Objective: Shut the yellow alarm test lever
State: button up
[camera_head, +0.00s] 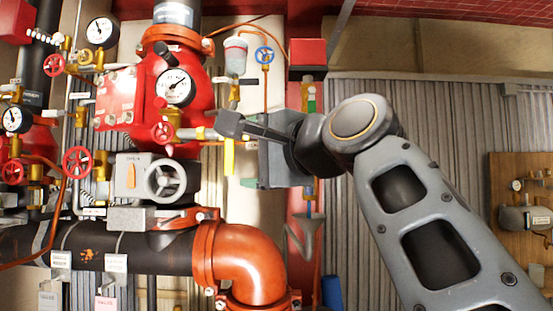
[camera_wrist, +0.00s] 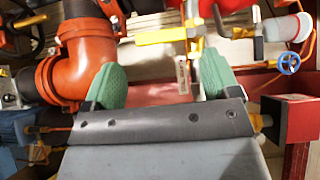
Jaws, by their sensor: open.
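The yellow alarm test lever (camera_head: 228,157) hangs straight down from a small brass valve right of the red riser valve body. In the wrist view the lever (camera_wrist: 160,37) lies crosswise, just beyond the fingertips and between their lines. My gripper (camera_head: 250,163) is open and empty, just right of the lever in the head view. Its two green finger pads show apart in the wrist view (camera_wrist: 160,80), and neither visibly touches the lever. In the head view a dark part of my wrist passes in front of the pipework above the lever.
A small blue handwheel (camera_head: 264,55) and a red box (camera_head: 307,55) are above the gripper. The grey handwheel (camera_head: 166,180) and the orange pipe elbow (camera_head: 250,262) lie to the left and below. A grey funnel (camera_head: 305,235) stands below the gripper.

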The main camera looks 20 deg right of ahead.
jog(key=shift+b+v, duration=0.3)
jog(key=shift+v, duration=2.4)
jog(key=w+d+f+n+g+h+p, duration=0.1)
jog(key=w+f+g+h, duration=0.2)
jog(key=f, duration=0.8)
jog(key=w+d+f+n+g+h+p, duration=0.15)
jog(key=w+f, duration=0.35)
jog(key=f, duration=0.6)
jog(key=s+f+n+g+h, duration=0.1)
jog(key=s+f+n+g, duration=0.1)
jog(key=f, duration=0.8)
jog(key=s+f+n+g+h, duration=0.1)
jog(key=s+f+n+g, duration=0.2)
jog(key=f, duration=0.7)
jog(key=s+f+n+g+h, duration=0.1)
jog(key=s+f+n+g, duration=0.2)
jog(key=f, duration=0.7)
jog(key=s+n, duration=0.1)
jog(key=n, duration=0.1)
jog(key=shift+a+n+p, duration=0.25)
jog(key=shift+n+p, duration=0.1)
